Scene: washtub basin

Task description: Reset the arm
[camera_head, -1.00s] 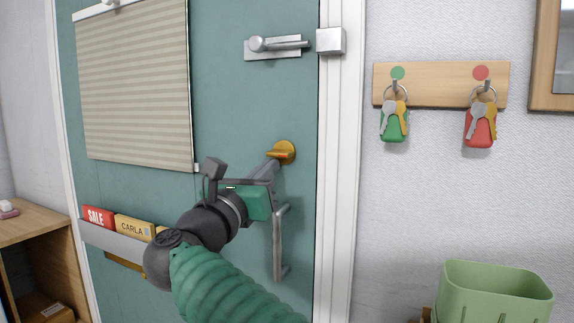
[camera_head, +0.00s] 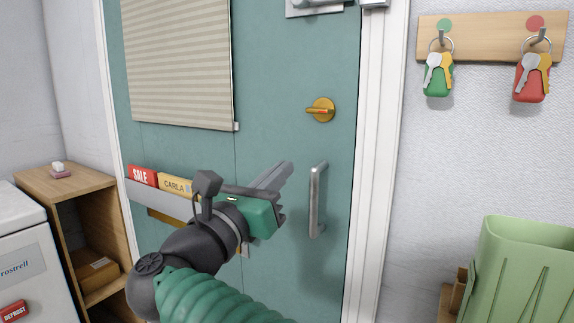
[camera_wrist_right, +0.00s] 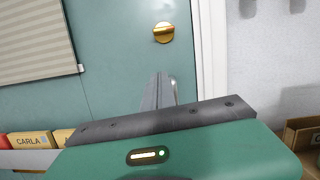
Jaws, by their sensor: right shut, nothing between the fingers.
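My right arm comes in from the bottom of the head view. Its right gripper (camera_head: 281,176) is shut and empty, with its fingers pointing up and to the right in front of the teal door (camera_head: 275,80). The fingers also show in the wrist view (camera_wrist_right: 158,90). The gold thumb-turn lock (camera_head: 321,110) is above and to the right of the fingertips, apart from them; its knob is about level. The silver door handle (camera_head: 317,200) is just right of the fingers in the head view. My left gripper is not in view.
A letter tray (camera_head: 165,200) with cards is on the door at left. A blind (camera_head: 180,60) covers the upper door. Key hooks (camera_head: 490,38) with green and red tags hang at right, above a green bin (camera_head: 525,270). A wooden shelf (camera_head: 65,185) and white appliance (camera_head: 20,245) stand left.

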